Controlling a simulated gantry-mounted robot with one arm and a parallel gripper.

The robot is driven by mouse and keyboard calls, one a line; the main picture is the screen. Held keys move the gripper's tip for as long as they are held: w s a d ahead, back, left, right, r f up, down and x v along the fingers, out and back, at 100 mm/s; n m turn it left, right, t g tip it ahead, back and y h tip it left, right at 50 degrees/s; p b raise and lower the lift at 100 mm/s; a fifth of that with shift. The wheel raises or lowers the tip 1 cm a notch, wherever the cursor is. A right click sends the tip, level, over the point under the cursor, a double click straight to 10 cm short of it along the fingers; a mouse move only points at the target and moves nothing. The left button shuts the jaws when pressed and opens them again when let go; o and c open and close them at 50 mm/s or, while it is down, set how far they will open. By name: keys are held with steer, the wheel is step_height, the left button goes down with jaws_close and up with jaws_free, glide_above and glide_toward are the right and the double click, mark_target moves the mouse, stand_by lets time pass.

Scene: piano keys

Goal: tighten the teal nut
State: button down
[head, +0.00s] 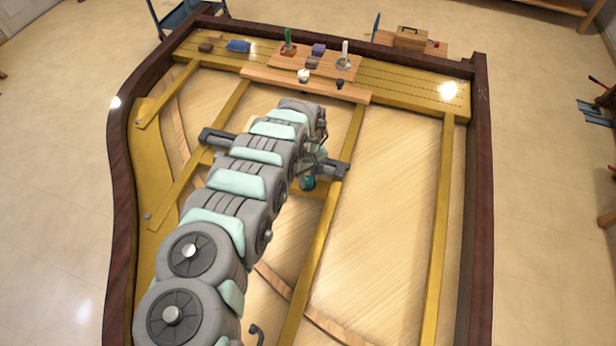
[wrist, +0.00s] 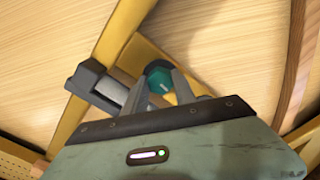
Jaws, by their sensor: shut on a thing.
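The teal nut (wrist: 159,76) shows in the wrist view between the two grey fingers of my gripper (wrist: 160,86), which is shut on it. In the head view the teal nut (head: 308,183) is a small teal spot just below my gripper (head: 312,167), beside a yellow beam. My arm hides much of the area around it in that view. The lower part of the nut is hidden by my gripper in the wrist view.
A dark grey bar with an end block (head: 336,170) lies across the yellow beams; a grey block (wrist: 92,78) stands left of my gripper. A wooden board (head: 262,76) with several small objects sits at the far end. A dark wooden rim (head: 481,200) encloses the frame. The right-hand panel is clear.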

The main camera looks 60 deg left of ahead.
mark_target(307, 180)
steer(key=m, duration=0.2)
steer(key=shift+r+m+p, duration=0.1)
steer(key=shift+m+p, duration=0.25)
steer(key=shift+m, duration=0.05)
steer(key=m, duration=0.4)
steer(key=shift+m, duration=0.3)
steer(key=m, duration=0.4)
steer(key=shift+s+b, duration=0.1)
steer(key=shift+b, duration=0.25)
steer(key=shift+m+b, duration=0.4)
steer(key=shift+m, duration=1.8)
steer(key=c, duration=1)
jaws_free()
steer(key=shift+a, duration=0.1)
step_height(307, 180, up, 11)
steer(key=shift+f+b, duration=0.2)
steer(key=shift+b, duration=0.35)
